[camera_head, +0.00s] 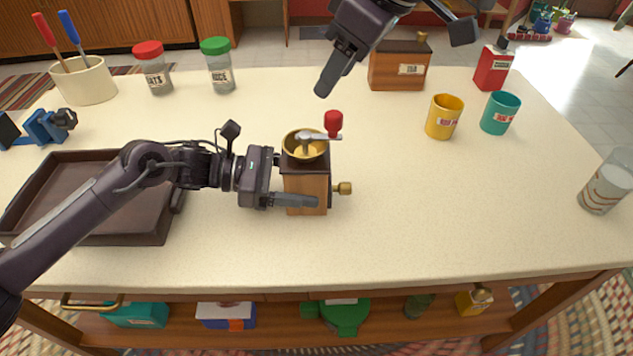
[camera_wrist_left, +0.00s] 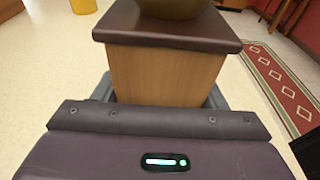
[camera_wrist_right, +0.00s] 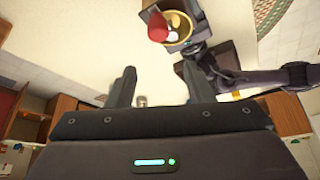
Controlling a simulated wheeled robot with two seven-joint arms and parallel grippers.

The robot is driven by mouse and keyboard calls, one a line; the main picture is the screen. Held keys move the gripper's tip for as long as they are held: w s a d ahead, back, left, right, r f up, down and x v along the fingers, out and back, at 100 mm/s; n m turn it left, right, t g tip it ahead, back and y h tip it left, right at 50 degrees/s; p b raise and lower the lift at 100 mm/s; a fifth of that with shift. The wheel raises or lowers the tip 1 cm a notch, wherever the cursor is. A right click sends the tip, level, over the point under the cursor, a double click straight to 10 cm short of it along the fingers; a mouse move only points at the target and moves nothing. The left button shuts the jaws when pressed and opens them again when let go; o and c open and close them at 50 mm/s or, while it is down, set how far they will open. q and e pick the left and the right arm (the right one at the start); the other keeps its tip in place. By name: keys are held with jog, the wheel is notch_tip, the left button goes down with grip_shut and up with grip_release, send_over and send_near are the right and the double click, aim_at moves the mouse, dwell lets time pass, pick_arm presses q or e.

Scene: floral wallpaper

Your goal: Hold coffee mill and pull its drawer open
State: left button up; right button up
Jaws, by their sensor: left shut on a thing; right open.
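The coffee mill (camera_head: 305,188) stands upright on the table near the middle. It has a wooden body, a brass bowl, a crank with a red knob, and a brass drawer knob (camera_head: 343,188) on its right side. My left gripper (camera_head: 295,180) is shut on the mill's body from the left; the body also fills the left wrist view (camera_wrist_left: 165,75). The drawer front is seen only edge-on, and I see no clear gap at it. My right gripper (camera_head: 396,60) is open and empty, above the table's back part. The right wrist view shows the mill's bowl (camera_wrist_right: 176,27) beyond its fingers.
A dark tray (camera_head: 110,240) lies at the left under my left arm. A yellow mug (camera_head: 444,117), a teal mug (camera_head: 500,113) and a glass (camera_head: 606,183) stand to the right. A wooden box (camera_head: 399,70) and red tin (camera_head: 492,68) stand behind. The table right of the knob is clear.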

aim_at(351, 184)
jog(key=d+f+n+g+y, duration=0.1)
jog(key=d+f+n, duration=0.25)
jog(key=f, duration=0.35)
jog(key=d+f+n+g, duration=0.1)
jog(key=d+f+n, duration=0.1)
jog(key=d+f, duration=0.35)
jog(key=shift+s+a+x, duration=0.15)
jog(key=shift+a+x, duration=0.05)
jog(key=shift+x, duration=2.5)
jog(key=shift+s+a+x, duration=0.1)
jog(key=shift+a+x, duration=0.05)
jog(key=shift+x, duration=2.55)
jog(key=shift+r, duration=0.15)
jog(key=c, duration=0.9)
